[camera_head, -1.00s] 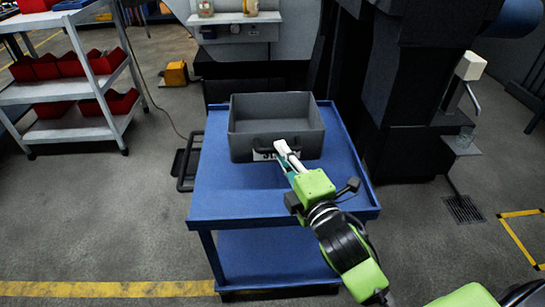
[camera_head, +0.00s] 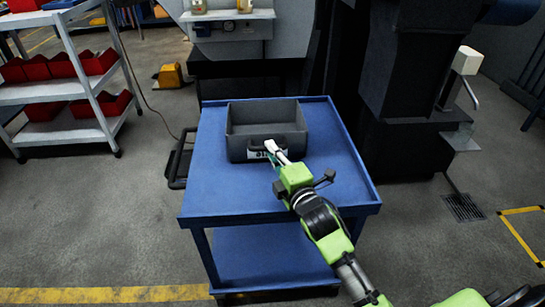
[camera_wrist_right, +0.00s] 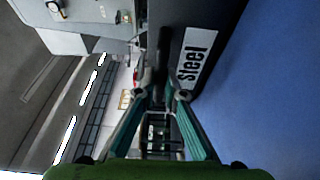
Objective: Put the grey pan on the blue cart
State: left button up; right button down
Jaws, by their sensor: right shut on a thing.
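The grey pan (camera_head: 240,147) is an open rectangular box with a handle and a white label on its near side. It sits upright on the top shelf of the blue cart (camera_head: 215,190), toward the far end. My right gripper (camera_head: 271,148) is shut on the pan's front handle. In the right wrist view the fingers (camera_wrist_right: 160,94) close at the dark handle, beside the pan's wall (camera_wrist_right: 215,30) and its label reading "Steel". The blue cart top (camera_wrist_right: 275,90) fills the right side of that view. My left gripper is not in view.
A shelf rack (camera_head: 75,92) with several red bins stands at the left. A dark machine (camera_head: 410,90) stands behind and right of the cart. A yellow pedal box (camera_head: 170,77) is on the floor. The near half of the cart top is clear.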

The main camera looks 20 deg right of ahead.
jog(key=shift+f, duration=0.3)
jog(key=c, duration=2.1)
grip_release()
jog(key=shift+f, duration=0.1)
jog(key=s, duration=0.4)
jog(key=s+p, duration=0.1)
jog(key=s, duration=0.3)
jog(key=s+p, duration=0.1)
jog(key=s, duration=0.3)
jog(key=shift+d, duration=0.25)
